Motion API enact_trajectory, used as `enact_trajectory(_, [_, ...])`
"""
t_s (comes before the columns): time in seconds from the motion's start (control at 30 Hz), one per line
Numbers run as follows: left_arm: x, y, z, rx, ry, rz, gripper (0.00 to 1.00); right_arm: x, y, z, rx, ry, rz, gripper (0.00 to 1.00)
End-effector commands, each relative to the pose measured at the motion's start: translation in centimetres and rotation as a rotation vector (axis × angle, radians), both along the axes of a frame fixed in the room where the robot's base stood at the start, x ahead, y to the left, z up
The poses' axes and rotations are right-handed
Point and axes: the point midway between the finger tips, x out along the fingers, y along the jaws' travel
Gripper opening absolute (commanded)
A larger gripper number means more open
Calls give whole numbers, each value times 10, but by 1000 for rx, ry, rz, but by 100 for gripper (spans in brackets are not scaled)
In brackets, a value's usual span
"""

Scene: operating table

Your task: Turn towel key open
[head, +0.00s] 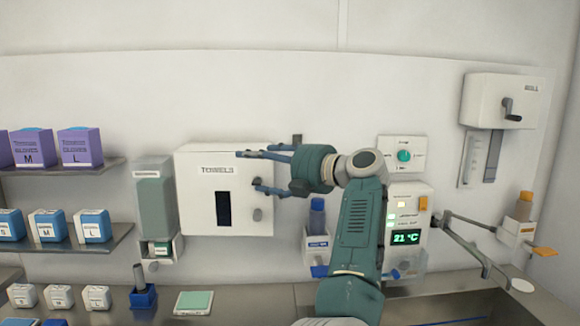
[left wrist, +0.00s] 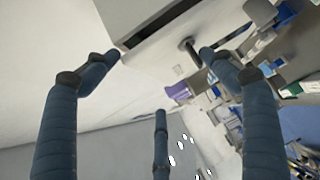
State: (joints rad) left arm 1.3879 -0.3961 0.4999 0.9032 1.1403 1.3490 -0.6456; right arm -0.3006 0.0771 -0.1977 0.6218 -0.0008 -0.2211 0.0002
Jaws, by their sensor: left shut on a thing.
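The white towel dispenser (head: 198,200), marked TOWELS, hangs on the wall left of centre in the head view, with a dark slot in its front. In the left wrist view the fingers are well spread, and the knob (left wrist: 190,46) is beside the right fingertip. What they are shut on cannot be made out. My right gripper is not in view.
A soap dispenser (head: 155,205) is close on the left. Shelves of glove boxes (head: 80,148) are further left. A blue-capped bottle (head: 317,217) and control panel (head: 408,215) are right of the dispenser. The steel counter (head: 245,300) below has clear room.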

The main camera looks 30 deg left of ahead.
Motion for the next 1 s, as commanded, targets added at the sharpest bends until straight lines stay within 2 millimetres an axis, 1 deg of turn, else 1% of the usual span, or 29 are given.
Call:
enact_trajectory(0.03, [2,-15,21,34,-25,-23,61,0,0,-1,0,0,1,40])
enact_trajectory(0.1, [0,-19,21,34,-25,-23,56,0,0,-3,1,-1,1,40])
enact_trajectory(0.17, [-1,-23,21,34,-25,-23,55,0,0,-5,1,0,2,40])
enact_trajectory(0.23, [-2,-28,20,32,-23,-23,29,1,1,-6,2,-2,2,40])
enact_trajectory(0.27, [-2,-30,19,31,-23,-23,18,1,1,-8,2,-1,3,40])
enact_trajectory(0.53, [-4,-44,11,23,-12,-23,18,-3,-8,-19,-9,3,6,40])
enact_trajectory(0.67, [-5,-51,10,22,-11,-21,18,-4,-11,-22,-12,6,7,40])
enact_trajectory(0.8, [-10,-62,13,23,-14,-19,18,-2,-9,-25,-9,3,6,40])
enact_trajectory(1.0, [-14,-77,14,23,-13,-20,18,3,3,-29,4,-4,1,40])
